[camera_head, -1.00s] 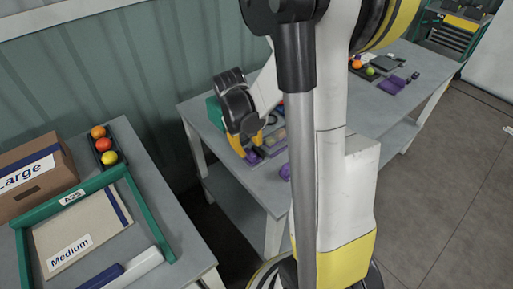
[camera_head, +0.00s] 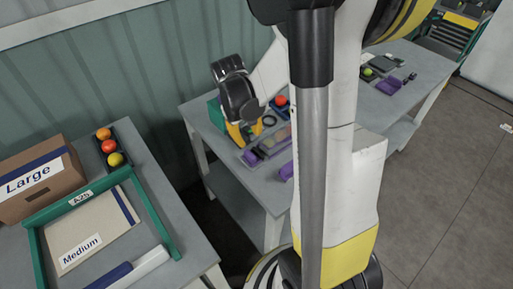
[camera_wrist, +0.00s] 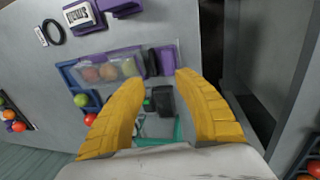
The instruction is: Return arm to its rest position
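My gripper (camera_head: 243,134) is over the back-left part of the middle table (camera_head: 231,157) in the head view, its yellow fingers partly hidden by my dark wrist. In the wrist view my gripper (camera_wrist: 160,98) has its two yellow fingers spread well apart, with nothing held between them. A black object (camera_wrist: 162,101) and a green-edged item (camera_wrist: 160,130) show in the gap, apparently below on the table. My arm's upper links and a grey column cover the middle of the head view.
Floor at right is clear.

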